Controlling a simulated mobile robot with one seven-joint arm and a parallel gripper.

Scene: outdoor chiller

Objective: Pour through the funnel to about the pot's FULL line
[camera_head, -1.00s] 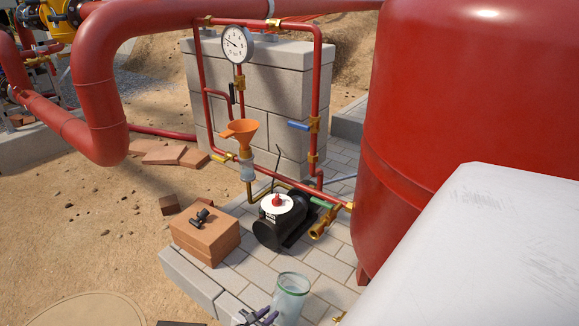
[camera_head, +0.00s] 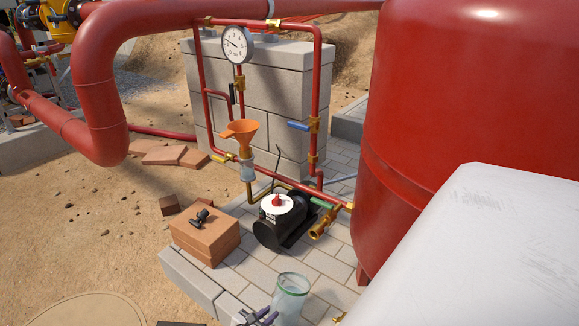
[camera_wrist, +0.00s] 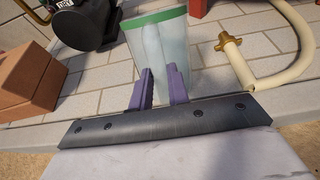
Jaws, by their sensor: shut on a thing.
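The orange funnel (camera_head: 242,131) stands upright on top of the small clear pot (camera_head: 247,172), which is joined to the pipework in front of the block wall. The FULL line and the level in the pot are too small to make out. A translucent jug with a green rim (camera_head: 290,303) is low at the bottom of the head view, well below and to the right of the funnel. My gripper (camera_head: 260,318) is shut on the jug. In the wrist view its purple fingers (camera_wrist: 160,88) press on the near side of the jug (camera_wrist: 158,55). The jug looks roughly upright; its liquid level is unclear.
A black pump (camera_head: 285,220) with a white and red top stands right of the brick stack (camera_head: 206,240), which has a small black fitting on it. A blue-handled valve (camera_head: 299,126) and gauge (camera_head: 237,44) are on the red pipes. The big red tank (camera_head: 460,90) fills the right. A cream hose (camera_wrist: 300,45) lies on the paving.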

